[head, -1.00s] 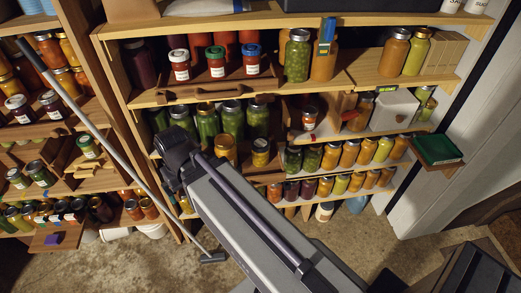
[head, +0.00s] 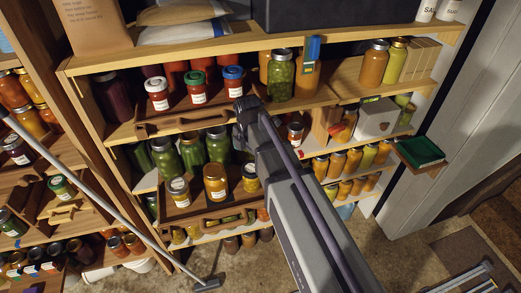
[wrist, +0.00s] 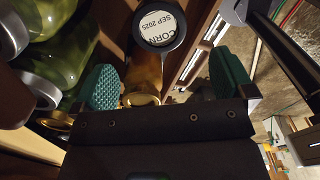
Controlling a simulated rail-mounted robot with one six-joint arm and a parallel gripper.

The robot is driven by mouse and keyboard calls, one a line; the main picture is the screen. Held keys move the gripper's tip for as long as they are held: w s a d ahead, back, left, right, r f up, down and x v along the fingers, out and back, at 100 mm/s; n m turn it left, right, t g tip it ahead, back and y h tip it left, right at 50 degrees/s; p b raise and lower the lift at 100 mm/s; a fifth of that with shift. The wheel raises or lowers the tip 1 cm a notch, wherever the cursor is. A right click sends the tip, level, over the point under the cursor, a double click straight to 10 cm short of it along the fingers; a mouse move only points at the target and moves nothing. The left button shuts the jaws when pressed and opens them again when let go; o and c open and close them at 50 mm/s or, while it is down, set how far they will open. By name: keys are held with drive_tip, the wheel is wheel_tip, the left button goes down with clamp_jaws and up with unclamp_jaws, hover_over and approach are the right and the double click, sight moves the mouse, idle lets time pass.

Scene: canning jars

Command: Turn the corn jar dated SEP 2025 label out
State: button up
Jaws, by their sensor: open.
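In the wrist view, a white label reading CORN SEP 2025 (wrist: 158,22) shows upside down inside a dark round ring at the top centre. An amber jar with a gold lid (wrist: 141,97) lies just below it, between my gripper's two green fingertips. My gripper (wrist: 166,84) is open, with a finger on either side and nothing visibly clamped. I cannot tell whether the fingers touch the jar. In the head view, yellow-amber jars (head: 215,182) and (head: 250,178) stand in a wooden tray, with my arm beside them. My fingertips are hidden there.
A pale jar (head: 178,190) stands left in the tray, with green jars (head: 191,155) behind. In the wrist view, large green jars (wrist: 60,50) crowd the left side. Labelled red jars (head: 195,90) fill the upper tray. Open floor (head: 385,245) lies in front.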

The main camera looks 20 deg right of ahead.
sight(250, 168)
wheel_tip(250, 168, down, 11)
drive_tip(key=b, duration=1.1)
drive_tip(key=shift+r, duration=0.1)
drive_tip(key=c, duration=1.1)
drive_tip(key=o, duration=0.5)
drive_tip(key=c, duration=0.4)
drive_tip(key=shift+o, duration=0.2)
drive_tip(key=m, duration=0.4)
drive_tip(key=shift+w+m, duration=0.1)
drive_tip(key=shift+m, duration=0.2)
